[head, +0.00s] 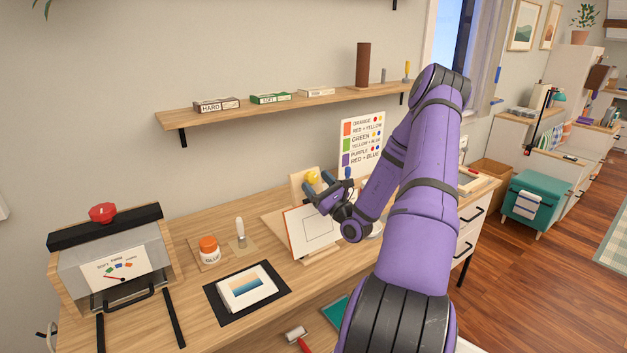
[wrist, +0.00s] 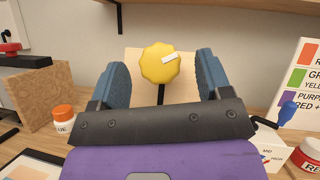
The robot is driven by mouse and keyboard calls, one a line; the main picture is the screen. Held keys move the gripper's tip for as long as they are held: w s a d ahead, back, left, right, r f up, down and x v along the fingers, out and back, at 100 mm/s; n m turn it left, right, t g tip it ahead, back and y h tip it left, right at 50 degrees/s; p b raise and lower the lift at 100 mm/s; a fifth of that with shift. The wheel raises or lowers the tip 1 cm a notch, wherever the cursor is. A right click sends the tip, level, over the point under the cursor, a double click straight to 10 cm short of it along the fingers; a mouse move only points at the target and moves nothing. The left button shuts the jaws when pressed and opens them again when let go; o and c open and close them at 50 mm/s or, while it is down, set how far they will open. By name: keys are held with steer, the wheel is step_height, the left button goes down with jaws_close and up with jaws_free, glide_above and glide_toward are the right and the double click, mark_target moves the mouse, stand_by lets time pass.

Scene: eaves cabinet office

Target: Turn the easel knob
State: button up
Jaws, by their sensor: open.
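The easel knob is yellow with a scalloped edge and a white mark; in the wrist view the knob (wrist: 160,63) sits between the two blue fingers of my gripper (wrist: 162,78), with a gap on each side. The white mark points to the upper right. In the head view the knob (head: 311,177) shows at the top of the wooden easel (head: 297,182), just beyond my open gripper (head: 325,190). A white board with a drawn square (head: 310,232) leans on the easel below. A dark stem shows under the knob.
A glue jar (head: 209,250), a picture on a black mat (head: 247,287) and a box with a red knob (head: 103,213) stand to the left. A colour chart (head: 361,145) stands right of the easel. A wall shelf (head: 285,105) runs above.

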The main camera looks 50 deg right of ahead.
steer(key=v, duration=0.8)
steer(key=shift+s+f, duration=0.2)
steer(key=shift+s, duration=0.15)
steer(key=w+a+r+n+g+y, duration=0.2)
steer(key=a+r+n+g+y, duration=0.5)
steer(key=a+n+y, duration=0.3)
steer(key=w+a+r+n+g+y, duration=0.2)
steer(key=a+r+n+g+y, duration=0.55)
steer(key=a, duration=0.45)
steer(key=s+a+r+n+g+h, duration=0.3)
steer(key=s+a+n+g+h, duration=0.2)
steer(key=s+a, duration=0.15)
steer(key=s+a+r+n+g+h, duration=0.4)
steer(key=s+a+n+g, duration=0.1)
steer(key=s+a+n, duration=0.15)
steer(key=s+r+n+t+h, duration=0.4)
steer(key=s+r+t+h, duration=0.2)
steer(key=r+h, duration=0.1)
steer(key=shift+s+r+n, duration=0.3)
steer(key=shift+s+n, duration=0.1)
